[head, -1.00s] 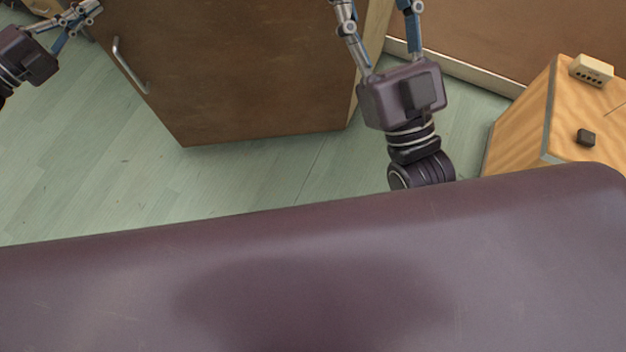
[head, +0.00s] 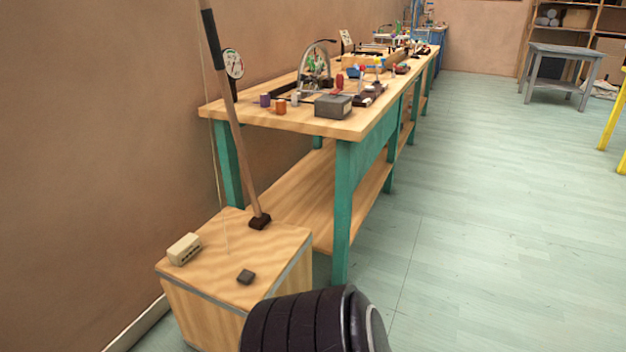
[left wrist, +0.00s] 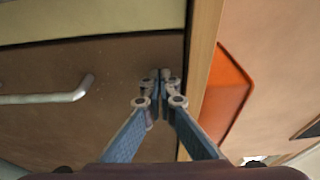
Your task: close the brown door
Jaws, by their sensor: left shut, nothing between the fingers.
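The brown door (left wrist: 60,110) shows in the left wrist view, with a pale metal bar handle (left wrist: 45,97) at the left. A light wooden frame edge (left wrist: 203,70) runs along the door's right side. My left gripper (left wrist: 163,76) is shut and empty, its fingertips over the door's right part, close to that edge. Whether the tips touch the door I cannot tell. The head view does not show the door or either gripper.
In the head view a wooden box (head: 215,280) with a pole stands at the lower left. A long workbench (head: 300,115) with green legs runs along the wall. A grey stool (head: 565,65) stands far right. The floor (head: 470,220) right of the bench is clear. An orange panel (left wrist: 228,95) shows in the left wrist view.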

